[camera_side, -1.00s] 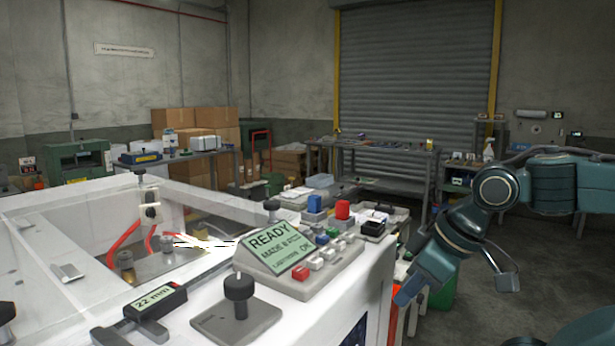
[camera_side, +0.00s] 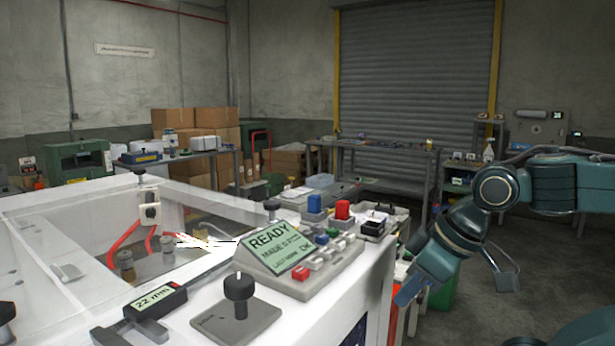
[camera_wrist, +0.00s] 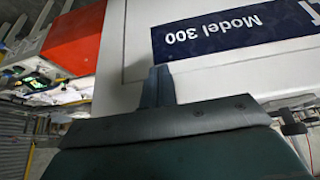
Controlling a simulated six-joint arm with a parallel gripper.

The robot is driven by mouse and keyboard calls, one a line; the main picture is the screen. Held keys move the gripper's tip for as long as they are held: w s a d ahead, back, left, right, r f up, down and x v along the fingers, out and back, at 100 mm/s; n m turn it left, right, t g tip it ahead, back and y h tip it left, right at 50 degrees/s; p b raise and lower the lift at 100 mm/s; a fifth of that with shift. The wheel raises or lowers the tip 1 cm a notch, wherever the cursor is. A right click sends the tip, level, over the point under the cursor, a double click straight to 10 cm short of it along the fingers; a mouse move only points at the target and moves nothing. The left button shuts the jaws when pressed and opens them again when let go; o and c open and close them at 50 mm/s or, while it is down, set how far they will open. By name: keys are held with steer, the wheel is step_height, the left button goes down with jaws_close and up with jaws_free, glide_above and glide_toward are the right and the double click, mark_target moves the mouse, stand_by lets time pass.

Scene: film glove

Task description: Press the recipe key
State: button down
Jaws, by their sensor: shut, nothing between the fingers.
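A grey control panel (camera_side: 322,277) with a sloped green "READY" display (camera_side: 274,248) sits on the corner of the white machine. Its keys include a red key (camera_side: 300,272), several white keys (camera_side: 316,263), and green and blue ones behind. A larger blue button (camera_side: 314,204) and red button (camera_side: 342,209) stand at the back. I cannot read which is the recipe key. My gripper (camera_side: 403,297) is shut and empty, pointing down-left beside the machine's right side, lower than the panel and apart from the keys. In the wrist view its fingers (camera_wrist: 157,84) are together before the "Model 300" label.
The white machine (camera_side: 345,300) fills the lower left, with an open well on top. A black knob (camera_side: 239,288) and a "22 mm" gauge (camera_side: 158,298) are near the panel. A black box (camera_side: 374,228) stands behind it. Open floor lies right of the machine.

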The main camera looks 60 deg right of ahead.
steer(key=shift+r, duration=0.1)
steer(key=w+a+r+n+t+y, duration=0.1)
steer(key=w+a+r+n, duration=0.2)
steer(key=r, duration=0.6)
steer(key=w+a+r+n+t+y, duration=0.1)
steer(key=w+a+r+n, duration=0.3)
steer(key=w+r+n, duration=0.4)
steer(key=shift+a+r+t, duration=0.25)
steer(key=shift+r+t, duration=0.3)
steer(key=shift+t, duration=0.15)
steer(key=shift+f, duration=0.25)
glide_above(323, 269)
steer(key=shift+f, duration=4.15)
steer(key=shift+f, duration=0.9)
steer(key=shift+w+r, duration=0.1)
steer(key=shift+r, duration=0.8)
